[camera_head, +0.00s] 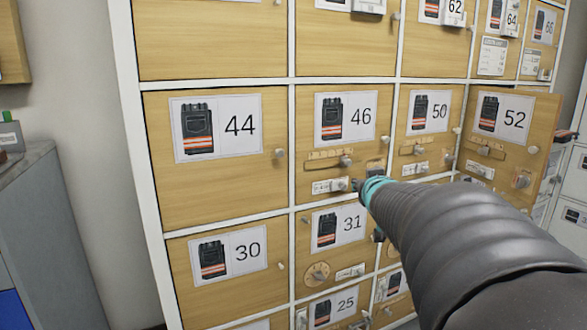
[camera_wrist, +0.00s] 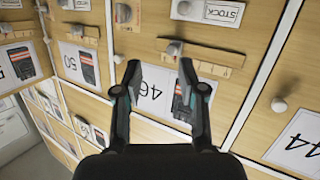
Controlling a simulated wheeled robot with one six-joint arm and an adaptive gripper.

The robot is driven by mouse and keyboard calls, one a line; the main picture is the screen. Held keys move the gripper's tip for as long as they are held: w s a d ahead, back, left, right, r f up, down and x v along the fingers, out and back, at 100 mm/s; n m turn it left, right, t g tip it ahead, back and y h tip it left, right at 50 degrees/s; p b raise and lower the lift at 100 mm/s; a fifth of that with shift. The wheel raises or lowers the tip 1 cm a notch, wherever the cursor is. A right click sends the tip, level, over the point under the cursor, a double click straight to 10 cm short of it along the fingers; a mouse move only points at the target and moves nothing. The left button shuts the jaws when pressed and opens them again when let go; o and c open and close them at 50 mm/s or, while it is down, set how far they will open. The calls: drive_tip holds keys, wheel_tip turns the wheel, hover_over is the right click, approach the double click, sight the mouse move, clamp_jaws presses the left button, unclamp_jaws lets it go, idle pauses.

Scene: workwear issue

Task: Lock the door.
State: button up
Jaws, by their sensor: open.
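The locker door numbered 46 (camera_head: 308,103) is flush in the cabinet, with a picture of dark workwear trousers. It carries a wooden strip with a grey knob (camera_head: 345,161), also seen in the wrist view (camera_wrist: 174,49). A small label (camera_head: 330,186) sits below; in the wrist view it reads STOCK (camera_wrist: 224,12), with a second grey knob (camera_wrist: 184,9) beside it. My gripper (camera_head: 366,178) is in front of door 46's lower right. In the wrist view my gripper (camera_wrist: 160,72) is open and empty, its fingers close to the knob on the strip; contact cannot be told.
Door 52 (camera_head: 540,100) looks ajar at the right. Door 50 (camera_head: 455,100), with similar fittings, looks flush between them. Door 44 (camera_head: 220,190) is at left, doors 30 (camera_head: 225,300) and 31 (camera_head: 305,245) below. A grey cabinet (camera_head: 45,240) stands at the far left.

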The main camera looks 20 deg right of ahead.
drive_tip(key=w+d+n+t+y, duration=0.2)
drive_tip(key=w+d+t, duration=0.15)
drive_tip(key=d, duration=0.75)
drive_tip(key=s+d+f+n+y, duration=0.2)
drive_tip(key=d+f+y, duration=0.3)
drive_tip(key=d, duration=0.2)
drive_tip(key=w+a+p, duration=0.1)
drive_tip(key=w, duration=1.2)
drive_tip(key=shift+w+r, duration=0.15)
drive_tip(key=shift+r, duration=0.05)
drive_tip(key=shift+a+t, duration=0.1)
drive_tip(key=shift+t, duration=0.15)
clamp_jaws()
